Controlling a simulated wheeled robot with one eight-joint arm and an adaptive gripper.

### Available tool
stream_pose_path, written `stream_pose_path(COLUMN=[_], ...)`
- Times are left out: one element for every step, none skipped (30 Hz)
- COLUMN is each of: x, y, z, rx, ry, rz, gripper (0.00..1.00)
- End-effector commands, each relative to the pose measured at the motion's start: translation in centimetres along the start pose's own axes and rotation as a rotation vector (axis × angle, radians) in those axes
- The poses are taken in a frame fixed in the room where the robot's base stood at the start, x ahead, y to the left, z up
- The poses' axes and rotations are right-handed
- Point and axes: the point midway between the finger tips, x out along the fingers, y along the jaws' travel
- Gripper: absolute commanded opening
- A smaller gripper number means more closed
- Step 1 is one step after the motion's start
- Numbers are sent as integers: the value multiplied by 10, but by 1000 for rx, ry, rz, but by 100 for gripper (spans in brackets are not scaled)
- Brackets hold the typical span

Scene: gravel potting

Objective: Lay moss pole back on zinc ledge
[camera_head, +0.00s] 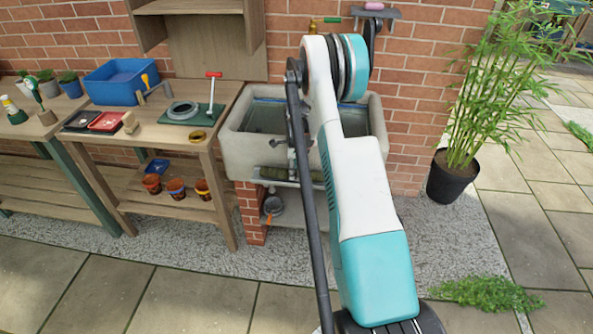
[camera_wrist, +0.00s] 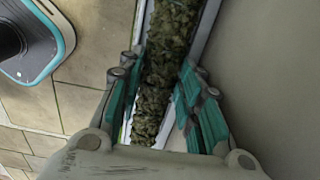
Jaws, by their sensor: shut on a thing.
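The moss pole (camera_wrist: 172,50) is a long, rough, green-brown cylinder. In the wrist view it runs from the top down between the teal fingers of my gripper (camera_wrist: 165,110), which is shut on it. In the head view part of the pole (camera_head: 272,173) shows at the front of the stone sink, level along the zinc ledge (camera_head: 240,182). The pale ledge (camera_wrist: 209,20) also shows close along the pole in the wrist view. I cannot tell whether the pole touches the ledge. My arm hides part of the pole and ledge in the head view.
The stone sink (camera_head: 236,142) stands against the brick wall, directly behind the ledge. A potting bench (camera_head: 150,128) with trays and tools is to the left. A potted bamboo (camera_head: 453,178) stands to the right. Open paving lies in front.

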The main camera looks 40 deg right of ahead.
Motion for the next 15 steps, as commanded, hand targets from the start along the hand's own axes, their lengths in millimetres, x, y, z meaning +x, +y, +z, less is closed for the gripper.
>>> stream_pose_path(x=[0,0,1,1,1,2,2,3,4,4,4,5,5,6,5], y=[0,0,0,0,0,0,0,0,0,0,0,0,0,0,0], z=[0,0,0,0,0,0,0,0,0,0,0,0,0,0,0], rx=[0,0,0,0,0,0,0,0,0,0,0,0,0,0,0], ry=[0,0,0,0,0,0,0,0,0,0,0,0,0,0,0], rz=[0,0,0,0,0,0,0,0,0,0,0,0,0,0,0], gripper=[17,17,17,17,17,17,17,17,17,17,17,17,17,17,39])
